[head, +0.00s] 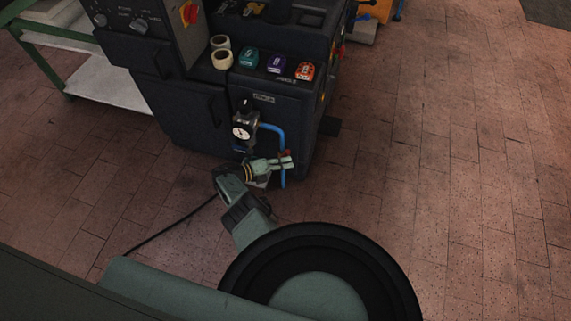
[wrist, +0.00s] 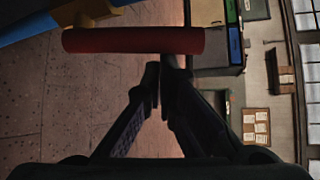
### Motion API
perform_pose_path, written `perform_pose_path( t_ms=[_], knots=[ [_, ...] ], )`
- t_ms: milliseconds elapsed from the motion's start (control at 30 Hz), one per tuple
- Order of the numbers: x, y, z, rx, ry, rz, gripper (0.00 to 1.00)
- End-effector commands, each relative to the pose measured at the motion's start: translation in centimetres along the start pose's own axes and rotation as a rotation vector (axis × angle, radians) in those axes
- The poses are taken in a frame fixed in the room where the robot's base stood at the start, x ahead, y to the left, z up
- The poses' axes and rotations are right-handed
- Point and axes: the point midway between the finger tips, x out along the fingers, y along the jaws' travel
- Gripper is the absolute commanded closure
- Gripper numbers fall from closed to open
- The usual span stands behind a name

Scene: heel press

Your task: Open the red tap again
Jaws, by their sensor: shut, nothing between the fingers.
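The red tap handle (wrist: 133,40) lies across the upper part of the wrist view, as a thick bar running roughly along the line of the blue pipe (wrist: 25,27). A brass-coloured valve body (wrist: 88,11) shows behind it. In the head view the red handle (head: 286,153) is a small patch on the blue pipe, at the press's front right corner, partly hidden by my gripper (head: 290,162). My gripper is shut and empty. Its fingertips (wrist: 160,68) sit just below the handle in the wrist view; I cannot tell whether they touch it.
The dark press (head: 195,115) stands behind the tap, with a round pressure gauge (head: 241,131) left of the pipe. Cream rolls (head: 221,59) and coloured boxes (head: 276,64) rest on its ledge. A black cable (head: 150,237) crosses the floor at left. The tiled floor to the right (head: 450,180) is clear.

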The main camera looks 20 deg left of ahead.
Motion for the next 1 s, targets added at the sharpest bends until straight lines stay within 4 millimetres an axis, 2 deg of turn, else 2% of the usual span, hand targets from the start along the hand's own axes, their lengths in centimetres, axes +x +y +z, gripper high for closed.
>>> perform_pose_path(
  t_ms=[1000],
  knots=[
    [-1.7,-0.1,1.5,0.002,-0.001,0.001,1.00]
  ],
)
